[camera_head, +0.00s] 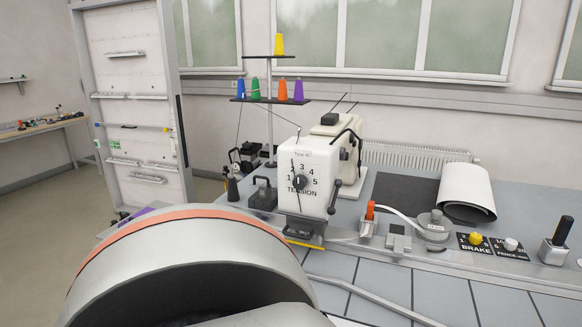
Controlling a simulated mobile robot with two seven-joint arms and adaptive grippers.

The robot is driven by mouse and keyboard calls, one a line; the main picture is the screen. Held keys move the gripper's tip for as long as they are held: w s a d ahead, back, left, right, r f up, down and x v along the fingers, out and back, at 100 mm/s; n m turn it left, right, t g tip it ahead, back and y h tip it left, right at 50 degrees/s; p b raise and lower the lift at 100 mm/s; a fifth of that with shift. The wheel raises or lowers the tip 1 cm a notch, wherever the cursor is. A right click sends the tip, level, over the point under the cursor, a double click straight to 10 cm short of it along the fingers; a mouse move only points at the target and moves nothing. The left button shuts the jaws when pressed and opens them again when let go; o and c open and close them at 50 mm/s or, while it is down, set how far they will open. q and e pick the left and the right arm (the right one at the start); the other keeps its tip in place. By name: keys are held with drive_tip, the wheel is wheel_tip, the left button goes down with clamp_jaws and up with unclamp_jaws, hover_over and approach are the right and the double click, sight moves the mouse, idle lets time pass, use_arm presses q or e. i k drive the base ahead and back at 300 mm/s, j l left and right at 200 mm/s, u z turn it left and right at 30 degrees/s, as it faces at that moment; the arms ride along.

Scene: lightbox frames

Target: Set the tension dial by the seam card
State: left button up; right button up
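The tension dial (300,182) is a dark round knob on the front of a white sewing machine head (318,155), left of centre in the head view. Numbers 1 to 5 run around it, with the word TENSION below. A dark thread line runs down the face close to the knob. The knob is too small to read its setting surely. I cannot make out a seam card. A large grey rounded arm link of mine with an orange band fills the lower left and hides part of the table. Neither gripper shows.
A thread stand (270,100) with coloured cones rises behind the machine. Right of it are an orange-topped lever (370,211), a yellow BRAKE knob (476,238), a white FENCE knob (511,244) and a black-handled lever (557,240). The tiled front table (440,295) is mostly clear.

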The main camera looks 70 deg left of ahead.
sight(299, 183)
drive_tip(key=u, duration=1.6)
drive_tip(key=i+l+u, duration=0.1)
drive_tip(key=l+u, duration=0.25)
drive_tip(key=i+l+u, duration=0.1)
drive_tip(key=l+u, duration=0.25)
drive_tip(key=k+j+z, duration=0.15)
drive_tip(key=i+j, duration=0.05)
